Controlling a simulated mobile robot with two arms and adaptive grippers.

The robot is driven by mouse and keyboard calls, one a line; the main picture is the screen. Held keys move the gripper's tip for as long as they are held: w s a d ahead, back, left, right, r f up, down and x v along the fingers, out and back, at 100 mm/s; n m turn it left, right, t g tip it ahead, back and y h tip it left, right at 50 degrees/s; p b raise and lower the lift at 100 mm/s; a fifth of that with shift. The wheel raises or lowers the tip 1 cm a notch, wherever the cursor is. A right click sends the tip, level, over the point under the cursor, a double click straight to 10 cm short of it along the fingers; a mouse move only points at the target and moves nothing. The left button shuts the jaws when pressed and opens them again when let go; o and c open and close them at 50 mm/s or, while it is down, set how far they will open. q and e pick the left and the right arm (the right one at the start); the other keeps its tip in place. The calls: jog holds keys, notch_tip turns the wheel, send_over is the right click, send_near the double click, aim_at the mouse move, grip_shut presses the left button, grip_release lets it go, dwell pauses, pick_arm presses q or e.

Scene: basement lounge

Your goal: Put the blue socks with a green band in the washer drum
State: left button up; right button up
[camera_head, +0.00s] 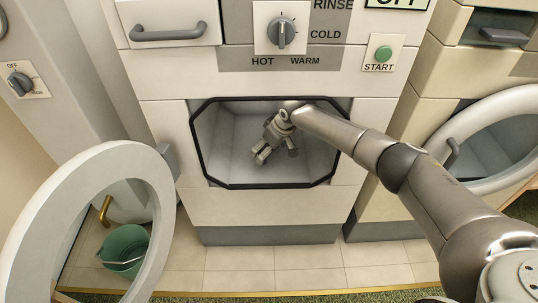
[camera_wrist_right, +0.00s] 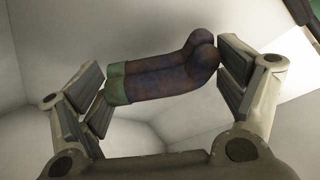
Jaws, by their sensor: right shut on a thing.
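The blue socks (camera_wrist_right: 165,75) with a green band (camera_wrist_right: 117,84) are a folded pair, held across my right gripper (camera_wrist_right: 166,88) in the wrist view. The green cuff end lies against the left finger and the rounded end against the right finger. In the head view my right gripper (camera_head: 275,154) is inside the open washer drum (camera_head: 222,150), a pale box-like cavity with a black rim. The socks cannot be made out there. In the wrist view, pale drum walls (camera_wrist_right: 130,135) surround the socks. My left gripper is not in view.
The washer's round door (camera_head: 150,190) hangs open at left. A green bucket (camera_head: 124,247) stands on the floor behind it. Another machine with an open round door (camera_head: 450,135) is at right. The dial (camera_head: 282,33) and green start button (camera_head: 383,53) are above the opening.

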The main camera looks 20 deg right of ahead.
jog(key=shift+f, duration=1.25)
jog(key=shift+f+b, duration=0.15)
jog(key=shift+b, duration=0.25)
jog(key=o, duration=0.8)
